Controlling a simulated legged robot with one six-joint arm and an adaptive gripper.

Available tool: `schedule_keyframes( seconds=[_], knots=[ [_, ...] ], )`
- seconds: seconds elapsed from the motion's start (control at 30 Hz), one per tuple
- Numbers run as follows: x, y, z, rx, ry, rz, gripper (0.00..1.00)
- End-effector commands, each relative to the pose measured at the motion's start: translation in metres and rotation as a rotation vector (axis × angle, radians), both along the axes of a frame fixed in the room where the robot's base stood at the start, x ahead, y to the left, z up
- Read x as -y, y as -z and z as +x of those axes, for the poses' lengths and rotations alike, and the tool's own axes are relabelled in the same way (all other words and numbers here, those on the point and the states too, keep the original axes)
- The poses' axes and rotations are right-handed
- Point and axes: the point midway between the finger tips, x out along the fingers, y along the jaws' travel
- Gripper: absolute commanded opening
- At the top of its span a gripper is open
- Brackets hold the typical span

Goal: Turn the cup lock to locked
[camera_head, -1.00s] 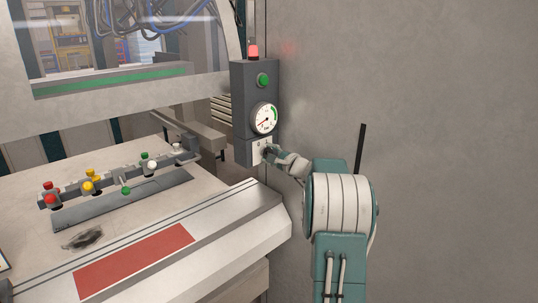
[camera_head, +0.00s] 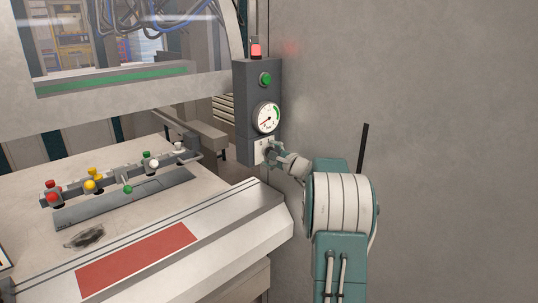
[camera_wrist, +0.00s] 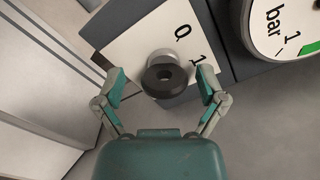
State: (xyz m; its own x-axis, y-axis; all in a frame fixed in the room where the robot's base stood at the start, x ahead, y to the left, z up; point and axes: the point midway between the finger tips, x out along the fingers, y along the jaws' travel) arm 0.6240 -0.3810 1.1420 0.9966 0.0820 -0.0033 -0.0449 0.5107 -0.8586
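My gripper (camera_wrist: 161,82) is open, one finger on each side of the knob, with visible gaps to both. In the head view my gripper (camera_head: 273,150) is at the white plate (camera_head: 258,151) low on the grey control box; the knob is mostly hidden there.
The grey control box (camera_head: 243,105) carries a gauge (camera_head: 267,117), a green button (camera_head: 265,79) and a red lamp (camera_head: 256,49). A machine table (camera_head: 110,225) with a red panel (camera_head: 138,260) and several coloured knobs lies left. A bare wall (camera_head: 440,120) is right.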

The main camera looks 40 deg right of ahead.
Motion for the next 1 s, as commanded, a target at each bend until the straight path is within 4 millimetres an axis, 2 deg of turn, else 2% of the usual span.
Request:
schedule_keyframes(
  seconds=[0.27, 0.37, 0.8, 1.0],
  knots=[
    [0.003, -0.001, -0.003, 0.002, 0.003, 0.000, 0.91],
    [0.005, -0.001, -0.011, 0.001, 0.005, 0.000, 0.91],
    [0.007, -0.002, -0.096, 0.001, 0.005, -0.001, 0.91],
    [0.008, -0.001, -0.116, 0.000, 0.002, -0.002, 0.91]
  ],
)
